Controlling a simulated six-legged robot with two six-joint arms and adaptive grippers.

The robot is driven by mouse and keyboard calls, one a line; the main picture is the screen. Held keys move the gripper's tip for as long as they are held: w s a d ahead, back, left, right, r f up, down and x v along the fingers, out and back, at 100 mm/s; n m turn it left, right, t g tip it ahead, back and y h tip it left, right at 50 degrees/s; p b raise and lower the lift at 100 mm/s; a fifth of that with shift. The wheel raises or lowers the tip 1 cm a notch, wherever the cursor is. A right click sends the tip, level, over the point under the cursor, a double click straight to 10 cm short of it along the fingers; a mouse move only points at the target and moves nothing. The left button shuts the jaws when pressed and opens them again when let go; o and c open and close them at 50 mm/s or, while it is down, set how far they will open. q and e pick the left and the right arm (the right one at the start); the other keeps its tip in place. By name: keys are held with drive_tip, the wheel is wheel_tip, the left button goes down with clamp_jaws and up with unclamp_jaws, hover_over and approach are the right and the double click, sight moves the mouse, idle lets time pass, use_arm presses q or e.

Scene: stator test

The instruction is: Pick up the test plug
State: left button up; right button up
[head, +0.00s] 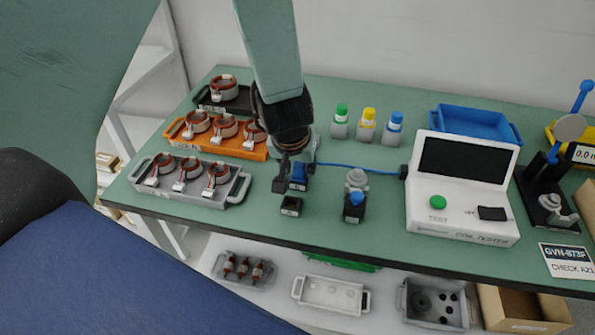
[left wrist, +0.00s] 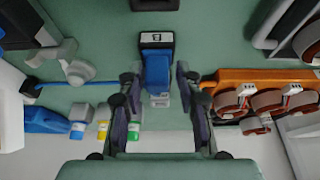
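The test plug (head: 299,174) is a small blue and black block on the green bench. The blue cable (head: 355,168) runs toward it from the white coil tester (head: 462,188). In the left wrist view the test plug (left wrist: 157,68) shows its blue body and black end with a white mark, near the middle between the fingers. My left gripper (head: 291,167) points down just above the plug and partly hides it. In the left wrist view the left gripper (left wrist: 160,100) is open, with a finger on each side and gaps to the plug. My right gripper is not in view.
A small dark block (head: 291,206) stands in front of the plug. A black holder with a blue knob (head: 355,205) is to its right. Orange (head: 178,133) and grey (head: 236,190) trays with coils lie left. Several capped bottles (head: 366,125) and a blue bin (head: 474,125) stand behind.

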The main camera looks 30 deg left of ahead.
use_arm(q)
drive_tip(key=shift+w+d, duration=0.15)
drive_tip(key=shift+d, duration=0.1)
drive_tip(key=c, duration=0.4)
drive_tip(key=shift+a, duration=0.15)
clamp_jaws()
